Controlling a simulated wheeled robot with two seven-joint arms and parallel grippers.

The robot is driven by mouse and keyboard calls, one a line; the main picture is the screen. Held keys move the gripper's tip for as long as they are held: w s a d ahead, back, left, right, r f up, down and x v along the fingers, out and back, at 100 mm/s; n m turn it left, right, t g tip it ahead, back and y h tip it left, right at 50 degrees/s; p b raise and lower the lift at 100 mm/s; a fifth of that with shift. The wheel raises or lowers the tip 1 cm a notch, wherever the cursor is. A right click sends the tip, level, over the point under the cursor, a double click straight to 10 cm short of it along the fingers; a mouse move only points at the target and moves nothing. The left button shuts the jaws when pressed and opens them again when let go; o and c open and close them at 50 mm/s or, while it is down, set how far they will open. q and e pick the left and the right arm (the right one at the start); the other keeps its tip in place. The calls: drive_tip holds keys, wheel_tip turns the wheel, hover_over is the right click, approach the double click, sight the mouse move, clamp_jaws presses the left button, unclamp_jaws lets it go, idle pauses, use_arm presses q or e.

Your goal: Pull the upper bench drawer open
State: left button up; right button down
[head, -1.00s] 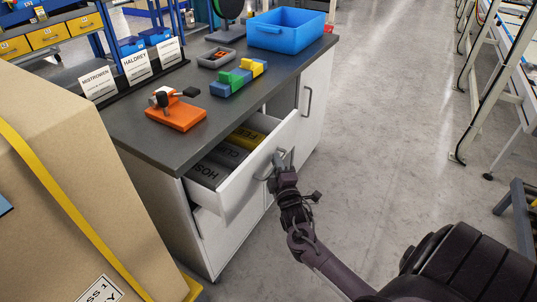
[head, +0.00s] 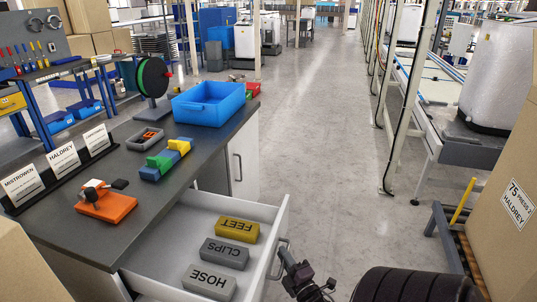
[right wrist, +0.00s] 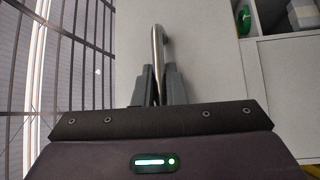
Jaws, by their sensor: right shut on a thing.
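The upper bench drawer (head: 272,232) stands well open from the grey-topped bench (head: 140,212). Inside lie a yellow FEET block (head: 237,231), a grey CLIPS block (head: 225,253) and a grey HOSE block (head: 209,282). My right gripper (head: 284,257) is at the drawer's front, shut on its metal handle (head: 279,266). The right wrist view shows the handle bar (right wrist: 158,48) between the two fingers of this gripper (right wrist: 158,88), in front of the pale drawer front (right wrist: 205,65). My left gripper is not in view.
On the bench are a blue bin (head: 209,104), colored blocks (head: 165,161), an orange fixture (head: 105,205) and name cards (head: 64,160). A cardboard box (head: 505,205) stands at right. The floor aisle (head: 310,140) beyond the drawer is clear.

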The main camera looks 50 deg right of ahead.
drive_tip(key=shift+s+d+f, duration=0.1)
drive_tip(key=shift+s+d, duration=0.2)
drive_tip(key=shift+s, duration=0.5)
drive_tip(key=c, duration=1.8)
unclamp_jaws()
drive_tip(key=shift+o, duration=0.2)
drive_tip(key=shift+s, duration=0.1)
drive_tip(key=r+v, duration=0.1)
drive_tip(key=v, duration=0.6)
drive_tip(key=shift+s+f, duration=0.25)
drive_tip(key=shift+f, duration=0.3)
drive_tip(key=shift+a, duration=0.15)
